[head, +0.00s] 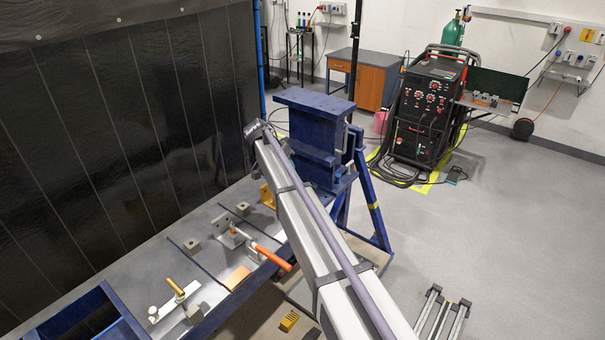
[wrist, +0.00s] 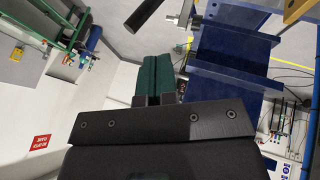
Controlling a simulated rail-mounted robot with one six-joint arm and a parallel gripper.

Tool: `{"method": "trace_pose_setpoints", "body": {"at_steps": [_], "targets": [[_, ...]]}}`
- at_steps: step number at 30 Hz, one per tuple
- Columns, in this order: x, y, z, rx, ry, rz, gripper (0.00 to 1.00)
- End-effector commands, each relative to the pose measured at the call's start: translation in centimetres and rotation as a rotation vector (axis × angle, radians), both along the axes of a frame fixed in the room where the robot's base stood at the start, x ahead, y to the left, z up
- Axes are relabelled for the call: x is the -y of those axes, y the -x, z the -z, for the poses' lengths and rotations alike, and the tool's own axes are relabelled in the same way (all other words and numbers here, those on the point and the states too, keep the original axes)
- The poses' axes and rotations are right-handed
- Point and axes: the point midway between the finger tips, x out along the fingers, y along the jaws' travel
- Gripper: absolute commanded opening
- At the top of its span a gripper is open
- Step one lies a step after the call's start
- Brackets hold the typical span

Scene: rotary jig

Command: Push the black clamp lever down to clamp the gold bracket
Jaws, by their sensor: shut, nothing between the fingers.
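My gripper (wrist: 156,62) shows in the wrist view with its two green fingers shut together and nothing between them. A black bar (wrist: 146,13), which looks like the clamp lever's handle, enters at the top edge just beyond the fingertips. A gap shows between it and the fingers; the rest of the lever is out of view. A gold part (wrist: 298,8), likely the gold bracket, is cut off at the top right corner. In the head view the gold bracket (head: 267,195) stands on the jig left of my arm. The black lever and my fingers are hidden there.
The blue jig frame (head: 315,135) rises behind my arm; its blue beams (wrist: 225,65) stand right of my fingers in the wrist view. An orange-handled clamp (head: 270,255) and a tan-handled clamp (head: 176,288) sit along the jig bed. A dark curtain (head: 120,140) lines the left side.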

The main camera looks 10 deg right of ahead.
Motion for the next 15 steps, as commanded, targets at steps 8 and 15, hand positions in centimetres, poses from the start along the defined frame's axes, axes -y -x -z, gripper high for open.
{"method": "trace_pose_setpoints", "body": {"at_steps": [8, 15], "targets": [[0.4, 0.4, 1.0, 0.014, -0.004, 0.024, 0.00], [2.4, 0.3, 4.8, 0.014, -0.006, 0.024, 0.00]]}}
